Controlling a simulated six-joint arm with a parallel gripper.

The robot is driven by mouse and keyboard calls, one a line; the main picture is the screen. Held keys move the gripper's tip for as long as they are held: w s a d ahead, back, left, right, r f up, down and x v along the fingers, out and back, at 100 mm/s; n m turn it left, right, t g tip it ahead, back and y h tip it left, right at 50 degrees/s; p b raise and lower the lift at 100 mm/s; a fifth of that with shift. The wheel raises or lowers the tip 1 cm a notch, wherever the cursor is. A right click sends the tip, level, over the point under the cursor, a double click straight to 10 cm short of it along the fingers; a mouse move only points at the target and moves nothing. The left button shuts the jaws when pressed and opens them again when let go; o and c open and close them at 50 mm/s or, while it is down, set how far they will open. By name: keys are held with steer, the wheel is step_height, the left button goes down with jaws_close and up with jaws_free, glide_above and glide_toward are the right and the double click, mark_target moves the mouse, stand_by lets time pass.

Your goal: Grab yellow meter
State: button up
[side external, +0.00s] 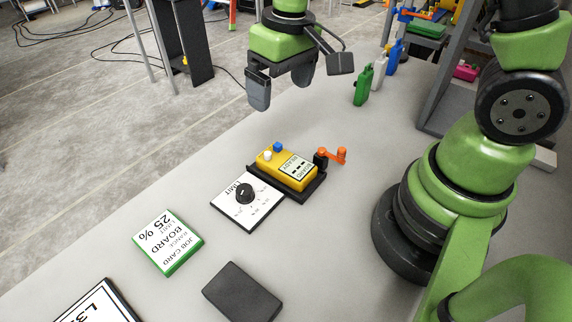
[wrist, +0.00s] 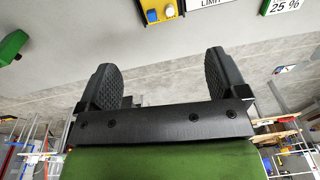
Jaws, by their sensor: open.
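The yellow meter (side external: 285,168) sits in a dark holder on the grey table in the side external view. It has a white label, a blue knob and a white knob on top. It also shows partly at the top edge of the wrist view (wrist: 160,12), cut off by the frame. My gripper (side external: 280,92) is open and empty, above the table and behind the meter, apart from it. In the wrist view both dark fingers of my gripper (wrist: 161,75) are spread wide with nothing between them.
A white limit dial card (side external: 262,208) adjoins the meter. An orange-handled part (side external: 336,156) stands right of it. A green-edged job card (side external: 168,242) and dark block (side external: 242,291) lie nearer. Green (side external: 363,86), white and blue bottle-like items stand behind.

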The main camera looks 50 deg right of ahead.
steer(key=g, duration=0.1)
glide_above(276, 156)
steer(key=shift+n, duration=0.4)
steer(key=f, duration=0.9)
steer(key=shift+s+d+f, duration=0.2)
steer(key=shift+f, duration=0.2)
step_height(276, 156, down, 6)
steer(key=shift+w+a+r, duration=0.15)
steer(key=c, duration=1.2)
steer(key=shift+o, duration=0.2)
steer(key=shift+r, duration=0.15)
